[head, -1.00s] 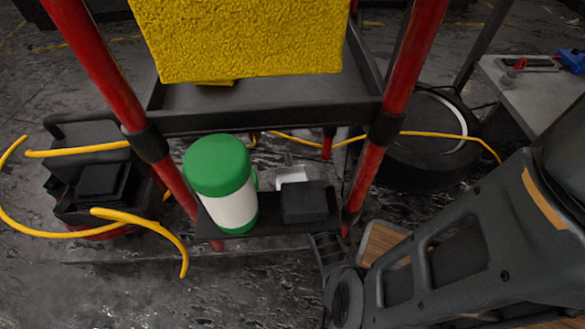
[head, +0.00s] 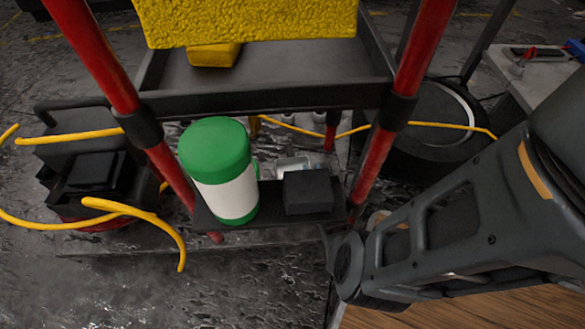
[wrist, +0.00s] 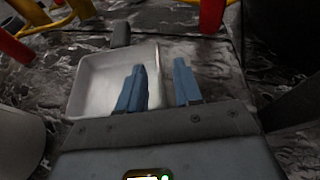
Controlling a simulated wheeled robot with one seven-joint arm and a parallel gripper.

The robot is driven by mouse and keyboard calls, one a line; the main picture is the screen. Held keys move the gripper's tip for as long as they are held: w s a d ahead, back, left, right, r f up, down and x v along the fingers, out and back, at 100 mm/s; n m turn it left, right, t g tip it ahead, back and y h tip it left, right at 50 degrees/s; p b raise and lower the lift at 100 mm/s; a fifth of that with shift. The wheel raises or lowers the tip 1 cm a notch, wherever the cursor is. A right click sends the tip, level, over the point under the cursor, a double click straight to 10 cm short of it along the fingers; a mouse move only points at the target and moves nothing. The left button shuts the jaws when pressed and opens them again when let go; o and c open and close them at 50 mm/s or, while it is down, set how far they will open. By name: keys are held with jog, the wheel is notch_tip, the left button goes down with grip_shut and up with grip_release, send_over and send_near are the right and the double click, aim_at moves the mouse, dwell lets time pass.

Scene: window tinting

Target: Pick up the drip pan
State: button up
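The drip pan is a shallow, pale metal tray with a raised rim (wrist: 95,80) and a short dark handle (wrist: 121,34) at its far side, in the wrist view. In the head view the pan (head: 291,163) shows only in part, behind the black block. My gripper (wrist: 160,66) is open with its two blue fingers apart. The left finger overlaps the pan's inside in the picture, and the right finger is outside its right wall. The wall lies between them; I cannot tell whether either finger touches it. My gripper's fingers are hidden in the head view.
A green-and-white canister (head: 222,170) and a black block (head: 308,192) stand on the low shelf. Red cart legs (head: 375,167) stand close by. A dark tray (head: 262,103) is above. A yellow hose (head: 133,218) and black machine (head: 85,175) are at left.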

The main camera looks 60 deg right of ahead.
jog(key=shift+w+d+f+b, duration=0.4)
jog(key=shift+d+f+b, duration=0.1)
jog(key=shift+d+f, duration=0.1)
jog(key=shift+w+d+b, duration=0.35)
jog(key=shift+w+d, duration=0.05)
jog(key=shift+d, duration=0.1)
grip_shut()
